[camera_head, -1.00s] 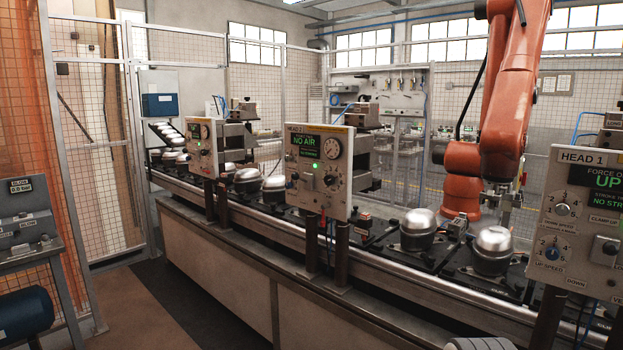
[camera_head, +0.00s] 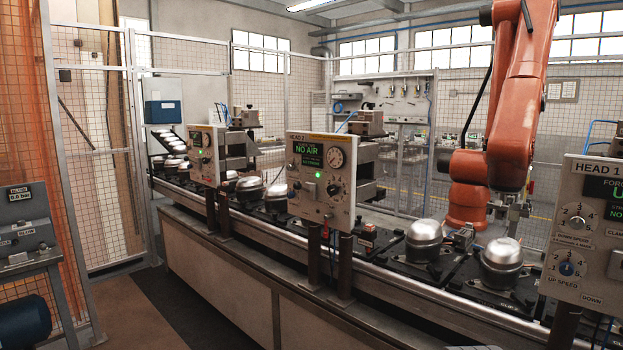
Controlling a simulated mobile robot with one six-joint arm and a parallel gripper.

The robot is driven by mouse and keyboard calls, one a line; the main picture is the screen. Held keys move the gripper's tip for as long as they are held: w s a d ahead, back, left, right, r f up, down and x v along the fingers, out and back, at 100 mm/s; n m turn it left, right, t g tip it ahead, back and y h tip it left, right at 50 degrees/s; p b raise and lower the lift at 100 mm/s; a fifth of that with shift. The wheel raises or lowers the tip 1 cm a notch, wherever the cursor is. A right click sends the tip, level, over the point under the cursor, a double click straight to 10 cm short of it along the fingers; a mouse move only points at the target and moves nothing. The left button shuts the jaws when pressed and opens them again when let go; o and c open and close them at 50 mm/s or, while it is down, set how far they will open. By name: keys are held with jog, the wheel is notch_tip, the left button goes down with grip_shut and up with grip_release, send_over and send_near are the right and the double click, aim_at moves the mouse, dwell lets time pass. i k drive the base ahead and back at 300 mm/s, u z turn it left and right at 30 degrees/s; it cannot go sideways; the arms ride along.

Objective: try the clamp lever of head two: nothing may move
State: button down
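The middle control panel (camera_head: 321,178) stands on dark posts at the front of the line. Its small top label is blurred, so I cannot read the head number surely. Its green display (camera_head: 307,149) reads NO AIR, with a lit green lamp below, a round gauge (camera_head: 336,157) and a dark knob (camera_head: 333,189). A pale square plate (camera_head: 309,190) sits lower left on the panel. It may carry the clamp lever, but it is too small to tell. My gripper is not in view and nothing is seen touching the panel.
Silver-topped compressors (camera_head: 501,264) sit on black pallets along the conveyor (camera_head: 440,310). The HEAD 1 panel (camera_head: 585,235) is close at the right. An orange robot arm (camera_head: 505,110) stands behind the line. A BLOW box (camera_head: 22,213) is at left. The floor (camera_head: 135,312) in front of the line is clear.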

aim_at(297, 186)
jog(key=u, duration=0.5)
jog(key=i, duration=2.05)
jog(key=z, duration=0.5)
jog(key=k, duration=0.95)
jog(key=z, duration=0.15)
jog(key=i, duration=0.95)
jog(key=u, duration=0.05)
